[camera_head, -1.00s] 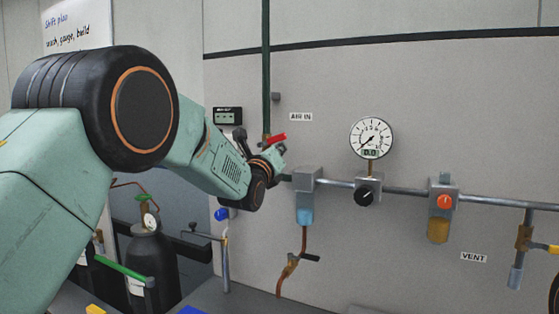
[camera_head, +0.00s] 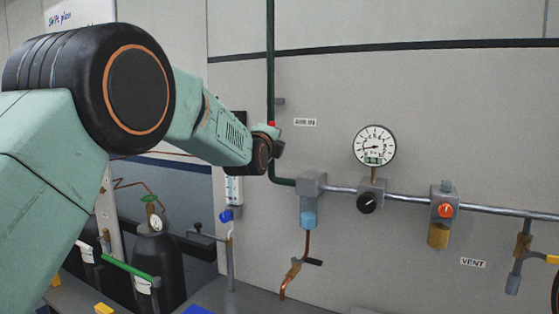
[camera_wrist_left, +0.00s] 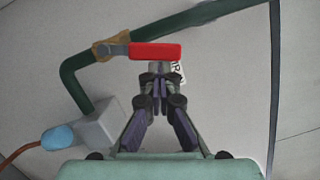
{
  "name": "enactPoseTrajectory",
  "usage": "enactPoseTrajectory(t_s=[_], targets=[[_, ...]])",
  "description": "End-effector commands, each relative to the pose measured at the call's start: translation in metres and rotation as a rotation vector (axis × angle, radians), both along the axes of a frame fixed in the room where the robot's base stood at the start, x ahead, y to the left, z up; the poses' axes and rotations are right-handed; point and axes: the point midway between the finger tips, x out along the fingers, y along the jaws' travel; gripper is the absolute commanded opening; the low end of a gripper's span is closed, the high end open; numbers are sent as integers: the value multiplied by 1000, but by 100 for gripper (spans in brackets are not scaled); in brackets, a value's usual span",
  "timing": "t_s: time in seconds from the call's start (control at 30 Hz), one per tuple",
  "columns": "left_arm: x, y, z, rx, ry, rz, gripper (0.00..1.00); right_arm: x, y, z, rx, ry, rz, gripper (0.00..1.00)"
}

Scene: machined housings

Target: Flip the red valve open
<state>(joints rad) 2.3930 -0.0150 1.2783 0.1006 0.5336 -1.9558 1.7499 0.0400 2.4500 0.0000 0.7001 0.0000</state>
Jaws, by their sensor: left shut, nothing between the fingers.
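The red valve handle (camera_wrist_left: 155,51) sits on a brass valve body (camera_wrist_left: 110,47) on the green pipe. In the left wrist view it points right from the body, close to the pipe's line but slightly angled from it. In the head view only a small red bit of it (camera_head: 271,124) shows above my left gripper (camera_head: 277,148); the arm hides the valve body. In the left wrist view my left gripper (camera_wrist_left: 160,73) is shut and empty, its fingertips just below the handle's middle. I cannot tell whether they touch it. My right gripper is not in view.
A grey block with a blue bowl (camera_head: 308,218) is below the gripper. Gas cylinders (camera_head: 157,265) stand at lower left.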

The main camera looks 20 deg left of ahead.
Motion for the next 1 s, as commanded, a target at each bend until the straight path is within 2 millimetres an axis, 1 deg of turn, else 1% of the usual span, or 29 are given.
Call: enactPoseTrajectory(t_s=[0.03,0.13,0.53,1.0], targets=[[0,3,7,-40,4,2,0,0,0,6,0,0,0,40],[1,7,9,-104,18,2,0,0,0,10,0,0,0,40],[3,19,14,-95,17,1,0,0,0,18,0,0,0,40],[3,22,15,-94,16,1,0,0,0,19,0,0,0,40]])
